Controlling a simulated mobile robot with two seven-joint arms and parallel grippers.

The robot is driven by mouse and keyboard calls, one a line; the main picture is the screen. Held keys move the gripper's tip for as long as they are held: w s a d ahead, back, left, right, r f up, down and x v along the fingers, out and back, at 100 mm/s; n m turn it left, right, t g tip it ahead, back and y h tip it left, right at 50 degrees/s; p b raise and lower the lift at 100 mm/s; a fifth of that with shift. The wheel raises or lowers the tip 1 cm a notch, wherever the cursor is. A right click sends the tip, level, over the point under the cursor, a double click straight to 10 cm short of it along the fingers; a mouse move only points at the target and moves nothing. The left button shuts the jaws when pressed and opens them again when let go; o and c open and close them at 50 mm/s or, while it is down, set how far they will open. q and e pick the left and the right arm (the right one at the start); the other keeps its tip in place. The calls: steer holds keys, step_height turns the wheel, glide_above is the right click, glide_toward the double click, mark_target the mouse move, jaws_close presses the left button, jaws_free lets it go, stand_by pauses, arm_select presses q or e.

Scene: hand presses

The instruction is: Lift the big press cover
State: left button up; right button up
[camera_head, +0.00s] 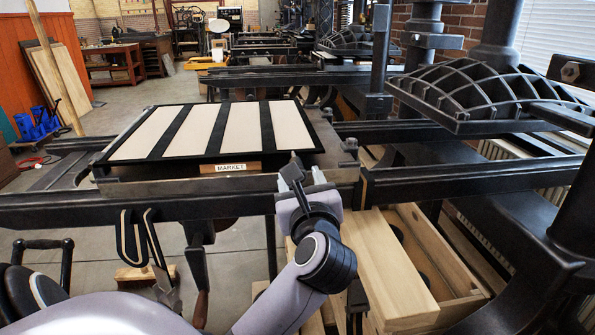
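The big press cover (216,132) seems to be the flat black frame with several pale panels. It lies level on the press bed, with a wooden block labelled MARKET (230,168) at its front edge. My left gripper (303,172) is just at the cover's front right corner, raised over the front rail. The arm and wrist hide its fingers in part. I cannot tell whether it touches the cover or how far its fingers are apart. My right gripper is out of view.
The black front rail (130,205) crosses below the cover. A heavy ribbed press plate (477,92) hangs at the right. A wooden crate (440,260) stands on the floor at lower right. Free floor shows at left.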

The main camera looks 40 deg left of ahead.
arm_select(q)
steer(key=shift+x, duration=2.25)
jaws_close()
steer(key=shift+r, duration=0.1)
